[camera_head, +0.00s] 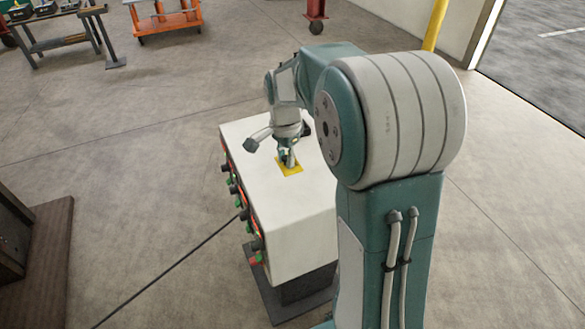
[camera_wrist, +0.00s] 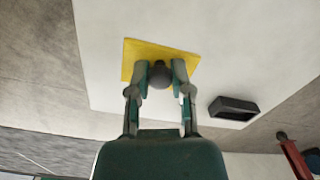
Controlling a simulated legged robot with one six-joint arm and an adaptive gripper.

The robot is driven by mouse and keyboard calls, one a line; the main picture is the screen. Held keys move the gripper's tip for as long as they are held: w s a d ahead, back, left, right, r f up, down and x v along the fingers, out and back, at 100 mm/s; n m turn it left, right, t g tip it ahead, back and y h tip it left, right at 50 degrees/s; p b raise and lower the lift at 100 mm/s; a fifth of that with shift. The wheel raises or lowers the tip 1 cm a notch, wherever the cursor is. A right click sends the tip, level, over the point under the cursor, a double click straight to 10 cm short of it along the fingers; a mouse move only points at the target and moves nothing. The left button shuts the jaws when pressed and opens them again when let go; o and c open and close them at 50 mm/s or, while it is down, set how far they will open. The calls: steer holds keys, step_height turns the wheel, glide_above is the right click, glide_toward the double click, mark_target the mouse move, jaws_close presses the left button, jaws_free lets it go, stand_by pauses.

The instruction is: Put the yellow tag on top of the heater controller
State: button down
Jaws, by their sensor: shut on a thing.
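The heater controller (camera_head: 292,220) is a white box with red, green and black controls along its left side. The yellow tag (camera_head: 297,171) is a thin square plate at the controller's white top, level with it; I cannot tell whether it touches or is slightly above. In the wrist view the tag (camera_wrist: 135,60) shows against the white top, with a dark round knob (camera_wrist: 159,74) at its middle. My gripper (camera_head: 288,162) points down over the tag. In the wrist view its fingers (camera_wrist: 159,78) are shut on the knob. The tag's underside is hidden.
A black handle-like piece (camera_wrist: 234,108) is on the white top near its edge. A dark cable (camera_head: 165,272) runs along the floor to the controller. An orange cart (camera_head: 165,22) and a workbench (camera_head: 60,38) stand far back. The floor around the controller is mostly clear.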

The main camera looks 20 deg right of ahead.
mark_target(293, 177)
steer(key=d+f, duration=0.1)
steer(key=w+d+f, duration=0.1)
steer(key=d+f, duration=0.1)
steer(key=shift+w, duration=0.2)
steer(key=shift+w+f, duration=0.25)
steer(key=shift+f, duration=0.35)
steer(key=f, duration=0.2)
steer(key=shift+a+f, duration=0.25)
steer(key=shift+f, duration=0.05)
steer(key=shift+d+f, duration=0.25)
steer(key=shift+d, duration=0.1)
steer(key=c, duration=0.5)
jaws_free()
steer(key=shift+c, duration=0.2)
steer(key=shift+a, duration=0.15)
steer(key=shift+r, duration=0.1)
